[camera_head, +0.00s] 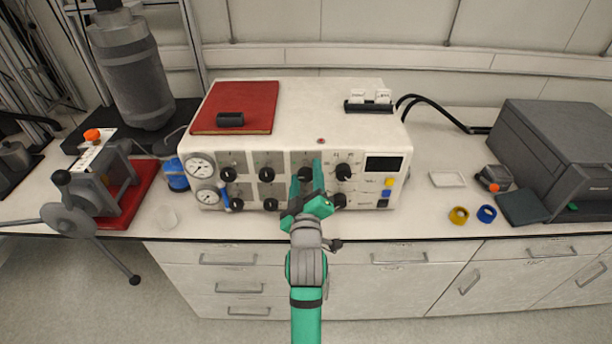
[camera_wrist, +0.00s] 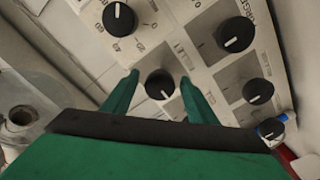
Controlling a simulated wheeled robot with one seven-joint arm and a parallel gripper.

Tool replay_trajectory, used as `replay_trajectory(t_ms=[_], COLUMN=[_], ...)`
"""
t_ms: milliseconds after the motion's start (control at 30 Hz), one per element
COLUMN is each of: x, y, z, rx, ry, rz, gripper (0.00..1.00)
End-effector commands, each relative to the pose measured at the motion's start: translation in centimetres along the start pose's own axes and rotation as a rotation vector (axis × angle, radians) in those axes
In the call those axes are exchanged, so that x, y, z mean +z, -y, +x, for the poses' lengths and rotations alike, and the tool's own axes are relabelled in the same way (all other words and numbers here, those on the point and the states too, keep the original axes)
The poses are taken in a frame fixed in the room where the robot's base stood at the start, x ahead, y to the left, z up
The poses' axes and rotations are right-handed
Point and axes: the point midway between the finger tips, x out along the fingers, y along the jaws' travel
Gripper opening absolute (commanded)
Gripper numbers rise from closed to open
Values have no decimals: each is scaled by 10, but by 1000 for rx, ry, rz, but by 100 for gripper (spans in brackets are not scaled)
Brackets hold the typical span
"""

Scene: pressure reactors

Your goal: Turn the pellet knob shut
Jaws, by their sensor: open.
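The control box (camera_head: 380,220) stands on the bench, its front panel carrying two rows of black knobs with white pointer marks. My gripper (camera_head: 307,180) is at the middle right of that panel. In the wrist view my gripper (camera_wrist: 160,82) is open, with its two green fingers on either side of one black knob (camera_wrist: 160,86). The knob's white mark shows. I cannot tell whether the fingers touch it. My gripper hides part of the lower row in the head view.
Other knobs (camera_wrist: 235,35) sit close by on the panel. Two pressure gauges (camera_head: 200,169) and a blue lever (camera_head: 224,197) are at its left, a dark display (camera_head: 382,164) at its right. A red folder (camera_head: 240,103) lies on top. Yellow (camera_head: 459,215) and blue (camera_head: 487,213) rings lie right.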

Motion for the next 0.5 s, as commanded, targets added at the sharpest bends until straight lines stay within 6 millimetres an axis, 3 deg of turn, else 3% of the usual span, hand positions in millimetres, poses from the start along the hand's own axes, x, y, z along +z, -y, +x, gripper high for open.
replay_trajectory(t_ms=[333, 500], x=[0, -1], y=[0, 1], z=[3, 3], rx=[0, -1], ry=[0, -1], rz=[0, 0], gripper=[50, 12])
